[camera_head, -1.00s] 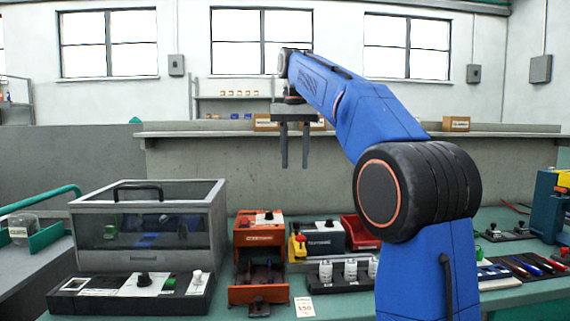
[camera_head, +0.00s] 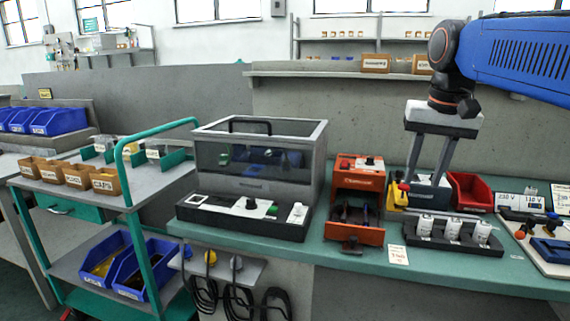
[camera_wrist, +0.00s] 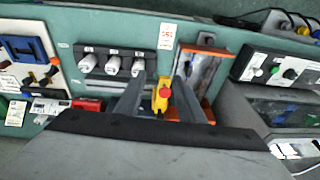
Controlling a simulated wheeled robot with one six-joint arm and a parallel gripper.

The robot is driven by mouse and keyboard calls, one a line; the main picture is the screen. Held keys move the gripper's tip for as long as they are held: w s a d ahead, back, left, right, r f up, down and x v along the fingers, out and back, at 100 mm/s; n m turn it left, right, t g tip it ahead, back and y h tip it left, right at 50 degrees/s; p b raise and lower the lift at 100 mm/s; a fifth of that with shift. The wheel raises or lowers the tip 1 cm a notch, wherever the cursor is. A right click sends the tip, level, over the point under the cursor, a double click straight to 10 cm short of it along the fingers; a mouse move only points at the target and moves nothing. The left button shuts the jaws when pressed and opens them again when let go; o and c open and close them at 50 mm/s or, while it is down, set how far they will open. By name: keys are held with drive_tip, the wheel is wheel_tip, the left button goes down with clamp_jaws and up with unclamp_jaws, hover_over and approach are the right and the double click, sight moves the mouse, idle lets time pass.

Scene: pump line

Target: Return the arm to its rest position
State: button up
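My gripper (camera_head: 424,180) hangs fingers-down above the green bench, at the right of the head view. Its two fingers are apart with nothing held between them. In the wrist view my gripper (camera_wrist: 158,86) also shows two spread fingers, with a yellow device with a red button (camera_wrist: 163,94) seen between them, below. In the head view this yellow device (camera_head: 398,194) stands close by the left finger, beside a dark blue box (camera_head: 425,192) partly hidden behind the fingers. My blue upper arm reaches in from the upper right.
An orange unit (camera_head: 358,185), a clear-walled enclosure (camera_head: 262,165), a red bin (camera_head: 470,190) and a black rack with white cylinders (camera_head: 453,240) stand on the bench. A cart (camera_head: 75,200) with small bins is at left. Open air lies above the bench.

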drive_tip(key=s+f+n+t, duration=0.1)
drive_tip(key=s+f, duration=0.8)
drive_tip(key=f, duration=0.3)
drive_tip(key=s+f+n+t, duration=0.1)
drive_tip(key=s+f+n, duration=0.1)
drive_tip(key=s+f, duration=0.7)
wheel_tip(320, 180, down, 4)
drive_tip(key=shift+s+a+f, duration=0.15)
drive_tip(key=shift+a+f, duration=0.1)
drive_tip(key=shift+a, duration=0.15)
